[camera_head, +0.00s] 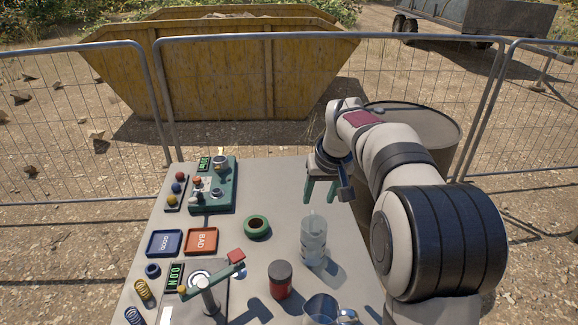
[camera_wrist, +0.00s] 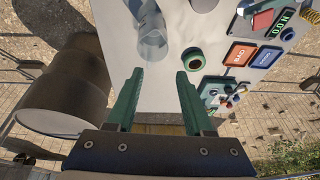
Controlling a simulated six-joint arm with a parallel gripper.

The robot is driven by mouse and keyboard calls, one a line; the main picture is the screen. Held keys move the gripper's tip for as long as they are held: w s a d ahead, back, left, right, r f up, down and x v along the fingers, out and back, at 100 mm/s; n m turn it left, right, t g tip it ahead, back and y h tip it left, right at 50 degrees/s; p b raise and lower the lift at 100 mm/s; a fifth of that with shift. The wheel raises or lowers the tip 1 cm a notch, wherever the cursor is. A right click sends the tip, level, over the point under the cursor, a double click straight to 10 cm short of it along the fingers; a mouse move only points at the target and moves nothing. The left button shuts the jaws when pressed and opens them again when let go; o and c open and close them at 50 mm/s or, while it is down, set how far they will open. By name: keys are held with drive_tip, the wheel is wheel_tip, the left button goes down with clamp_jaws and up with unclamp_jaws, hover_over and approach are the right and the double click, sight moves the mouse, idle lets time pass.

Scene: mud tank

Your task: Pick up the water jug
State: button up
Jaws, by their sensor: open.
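A tall clear vessel, apparently the water jug (camera_head: 313,243), stands upright on the right half of the table; it also shows at the top of the wrist view (camera_wrist: 151,38). A second, shiny cup-like vessel with a side handle (camera_head: 322,312) is cut off by the bottom edge of the head view. My gripper (camera_head: 321,190) is above the table's far right part, beyond the clear vessel and apart from it. Its two green fingers are spread with nothing between them (camera_wrist: 160,75).
A green ring-shaped cup (camera_head: 257,227) is left of the clear vessel, and a red-and-black can (camera_head: 280,280) is nearer. Blue GOOD (camera_head: 164,243) and red BAD (camera_head: 202,241) trays, a green device (camera_head: 213,187) and a lever instrument (camera_head: 209,293) fill the left. A barrel (camera_wrist: 64,84) stands beside the table.

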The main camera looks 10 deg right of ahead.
drive_tip(key=n, duration=0.1)
approach(313, 212)
drive_tip(key=shift+t, duration=0.4)
drive_tip(key=x, duration=1.1)
drive_tip(key=shift+d+f, duration=0.2)
drive_tip(key=shift+f, duration=0.05)
drive_tip(key=shift+s, duration=0.1)
clamp_jaws()
drive_tip(key=shift+r, duration=0.1)
